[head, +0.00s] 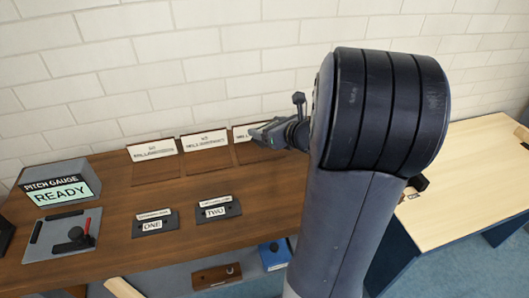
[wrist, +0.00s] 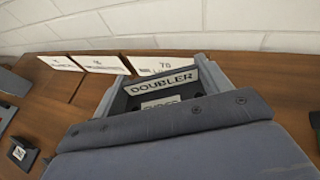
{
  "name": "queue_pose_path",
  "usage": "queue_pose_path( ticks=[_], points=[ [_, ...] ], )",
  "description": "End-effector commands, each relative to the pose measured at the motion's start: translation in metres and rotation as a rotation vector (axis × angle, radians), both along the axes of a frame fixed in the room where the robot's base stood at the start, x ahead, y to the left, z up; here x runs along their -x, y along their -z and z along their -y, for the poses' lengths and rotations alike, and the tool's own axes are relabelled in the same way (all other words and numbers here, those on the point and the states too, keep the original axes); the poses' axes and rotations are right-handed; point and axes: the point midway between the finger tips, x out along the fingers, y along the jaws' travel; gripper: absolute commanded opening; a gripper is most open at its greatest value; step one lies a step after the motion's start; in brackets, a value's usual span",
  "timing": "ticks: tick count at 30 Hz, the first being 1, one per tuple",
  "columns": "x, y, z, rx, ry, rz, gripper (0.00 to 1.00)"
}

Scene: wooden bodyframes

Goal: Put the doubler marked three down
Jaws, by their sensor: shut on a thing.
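My gripper (head: 272,132) is over the back of the brown wooden bench, near the rightmost of three placards. In the wrist view it is shut on a dark grey doubler (wrist: 150,92), with a finger on each side. A plate on it reads DOUBLER, and a lower label, partly hidden, appears to read THREE. I cannot tell whether the doubler touches the bench. Two similar dark pieces marked ONE (head: 153,224) and TWO (head: 218,209) lie flat on the bench, left of my arm.
Placards (head: 152,149), (head: 205,141) and (head: 243,133) stand along the back, with outlined areas before them. A pitch gauge (head: 58,188) reading READY and a grey fixture (head: 63,235) are at left. A pale table (head: 465,175) is at right.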

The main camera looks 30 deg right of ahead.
Motion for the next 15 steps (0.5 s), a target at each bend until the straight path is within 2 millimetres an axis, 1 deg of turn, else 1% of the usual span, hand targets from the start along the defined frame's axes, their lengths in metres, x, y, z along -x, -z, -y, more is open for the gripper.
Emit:
queue_pose_path(
  ticks=[1,3,8,12,15],
  points=[
    [0.000,0.015,0.000,-0.004,0.001,-0.002,0.41],
    [0.000,0.025,0.000,-0.003,0.002,-0.002,0.41],
    [0.000,0.038,0.000,-0.001,0.001,0.001,0.41],
    [0.000,0.060,0.000,-0.003,0.002,-0.002,0.41],
    [0.000,0.070,0.000,-0.001,0.002,0.000,0.41]
  ],
)
